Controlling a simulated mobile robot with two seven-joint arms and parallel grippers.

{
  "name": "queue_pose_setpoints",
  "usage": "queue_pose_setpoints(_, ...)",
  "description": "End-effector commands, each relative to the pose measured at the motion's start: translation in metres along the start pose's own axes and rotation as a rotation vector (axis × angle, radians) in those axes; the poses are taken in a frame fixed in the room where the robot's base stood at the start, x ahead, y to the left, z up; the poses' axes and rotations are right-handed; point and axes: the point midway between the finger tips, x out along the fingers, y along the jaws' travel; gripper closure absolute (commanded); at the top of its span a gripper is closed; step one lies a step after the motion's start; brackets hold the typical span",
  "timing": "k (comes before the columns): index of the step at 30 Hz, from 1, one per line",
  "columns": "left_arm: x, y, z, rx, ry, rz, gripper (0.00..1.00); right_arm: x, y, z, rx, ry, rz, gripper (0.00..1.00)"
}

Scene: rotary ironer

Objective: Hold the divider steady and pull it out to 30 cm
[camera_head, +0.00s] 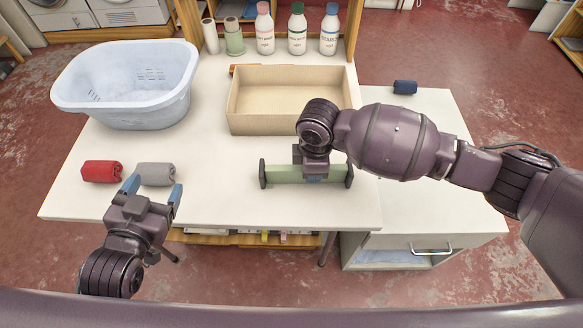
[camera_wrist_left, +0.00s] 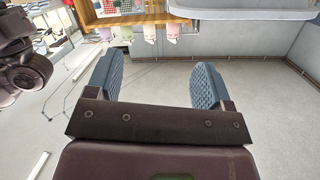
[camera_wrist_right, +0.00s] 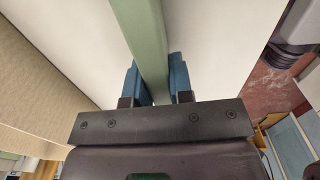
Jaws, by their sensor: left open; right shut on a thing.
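The divider (camera_head: 284,174) is a green bar with dark end caps. It lies near the front edge of the white table, in front of the beige box. My right gripper (camera_head: 314,176) is shut on the divider, right of its middle, and hides part of it. In the right wrist view the green bar (camera_wrist_right: 145,40) runs between the blue fingers (camera_wrist_right: 156,85). My left gripper (camera_head: 152,192) is open and empty near the table's front left, close to a grey rolled cloth. In the left wrist view its blue fingers (camera_wrist_left: 155,85) stand wide apart with nothing between them.
An open beige box (camera_head: 290,100) stands behind the divider. A pale blue basin (camera_head: 125,80) is at the back left. A red roll (camera_head: 101,171) and a grey roll (camera_head: 155,174) lie at the left. Several bottles stand at the back. The table between the grey roll and divider is clear.

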Motion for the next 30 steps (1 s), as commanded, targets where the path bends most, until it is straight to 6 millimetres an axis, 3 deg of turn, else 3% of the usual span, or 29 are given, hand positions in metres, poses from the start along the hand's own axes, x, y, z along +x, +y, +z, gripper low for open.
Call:
queue_pose_setpoints(8,0.045,0.005,-0.067,0.034,0.172,0.033,0.15,0.000,0.000,0.000,0.000,0.000,0.001,1.00)
queue_pose_setpoints(15,0.086,0.023,-0.118,0.029,0.268,0.115,0.15,0.000,0.000,0.000,0.000,0.000,0.001,1.00)
queue_pose_setpoints(24,0.137,0.057,-0.156,0.071,0.208,0.275,0.15,0.000,0.000,0.000,0.000,0.000,0.001,1.00)
queue_pose_setpoints(30,0.165,0.086,-0.166,0.169,0.076,0.425,0.15,0.000,0.000,0.000,0.000,0.000,0.001,1.00)
